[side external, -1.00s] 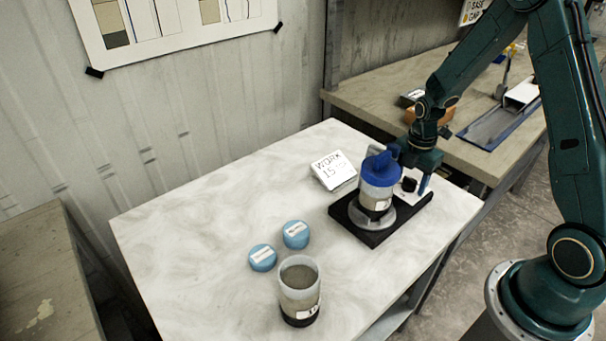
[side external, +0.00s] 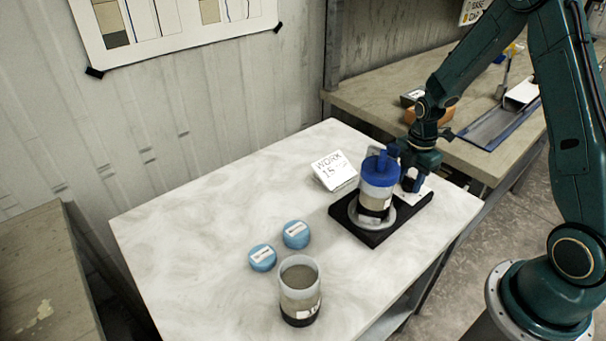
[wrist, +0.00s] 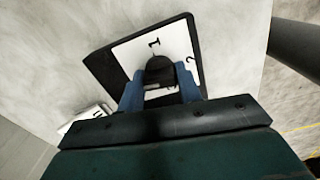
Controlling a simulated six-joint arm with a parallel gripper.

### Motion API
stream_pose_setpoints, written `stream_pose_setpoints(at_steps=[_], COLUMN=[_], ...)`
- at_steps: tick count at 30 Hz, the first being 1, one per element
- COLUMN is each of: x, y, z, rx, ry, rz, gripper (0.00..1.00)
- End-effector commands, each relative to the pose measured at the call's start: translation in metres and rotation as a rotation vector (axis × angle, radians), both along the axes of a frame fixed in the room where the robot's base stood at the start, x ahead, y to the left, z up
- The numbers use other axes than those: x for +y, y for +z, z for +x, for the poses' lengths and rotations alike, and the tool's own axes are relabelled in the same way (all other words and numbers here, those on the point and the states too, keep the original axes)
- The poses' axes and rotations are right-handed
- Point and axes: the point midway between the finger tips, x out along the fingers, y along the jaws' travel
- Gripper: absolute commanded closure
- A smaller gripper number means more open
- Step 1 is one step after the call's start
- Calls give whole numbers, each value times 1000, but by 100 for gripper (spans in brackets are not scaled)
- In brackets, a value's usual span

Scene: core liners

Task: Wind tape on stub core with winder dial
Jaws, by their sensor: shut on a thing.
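The winder (side external: 357,232) is a black base near the right edge of the pale table, with a round grey turntable. The stub core (side external: 375,200), a clear cylinder with a dark lower band and a pale label, stands upright on it. A blue piece (side external: 378,174) with a raised stub covers its top. The black winder dial (wrist: 160,70) sits on a white plate numbered 1 and 2. My gripper (wrist: 159,80) is shut on the dial, one blue finger on each side. In the side view my gripper (side external: 409,177) is right of the core and partly hides the dial.
A white block (side external: 334,170) reading "WORK 15" stands behind the winder. An open, filled core (side external: 300,291) and two blue caps (side external: 295,234) (side external: 262,257) stand toward the front. The table's left side is clear. A second bench (side external: 376,100) holds tools at the back.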

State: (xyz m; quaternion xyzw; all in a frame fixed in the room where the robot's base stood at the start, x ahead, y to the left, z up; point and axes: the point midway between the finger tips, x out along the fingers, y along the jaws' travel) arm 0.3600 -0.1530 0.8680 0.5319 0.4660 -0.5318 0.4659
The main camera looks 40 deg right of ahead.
Motion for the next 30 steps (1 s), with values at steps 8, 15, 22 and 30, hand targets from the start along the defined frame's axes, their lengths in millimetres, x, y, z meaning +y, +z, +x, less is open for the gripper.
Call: stream_pose_setpoints(at_steps=[8, 15, 22, 30], x=[0, -1, -1, -1], y=[0, 0, 0, 1], z=[0, 0, 0, 0], rx=[0, 0, -1, -1], ry=[-216, -443, -662, -919], rz=[-1, -1, -1, -1], gripper=[88, 88, 88, 88])
